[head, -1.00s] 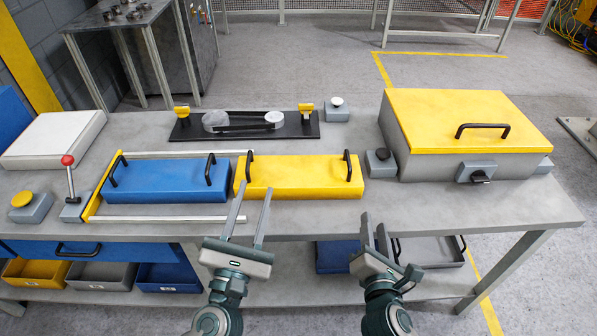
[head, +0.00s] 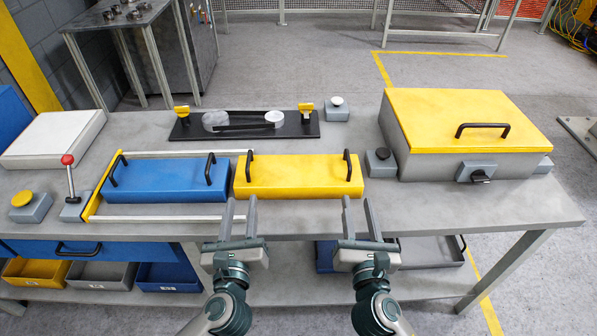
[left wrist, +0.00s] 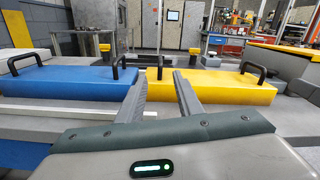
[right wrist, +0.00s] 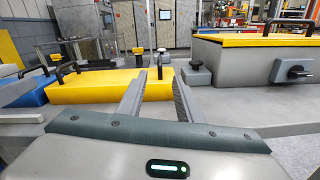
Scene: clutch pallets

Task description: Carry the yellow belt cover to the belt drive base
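The yellow belt cover (head: 300,178) lies on the table right of a blue cover, with a black handle at each end. It also shows in the left wrist view (left wrist: 215,86) and the right wrist view (right wrist: 90,86). The belt drive base (head: 245,131) is a black plate behind it, with two pulleys, a belt and yellow blocks at its ends. My left gripper (head: 239,210) is open and empty in front of the cover's left end. My right gripper (head: 358,207) is open and empty in front of its right end. Neither touches the cover.
The blue cover (head: 165,180) sits between pale rails at left. A grey box with a yellow lid (head: 465,120) stands at right. Small button boxes (head: 380,163) and (head: 337,110) stand near the cover and base. Bare tabletop lies between cover and base.

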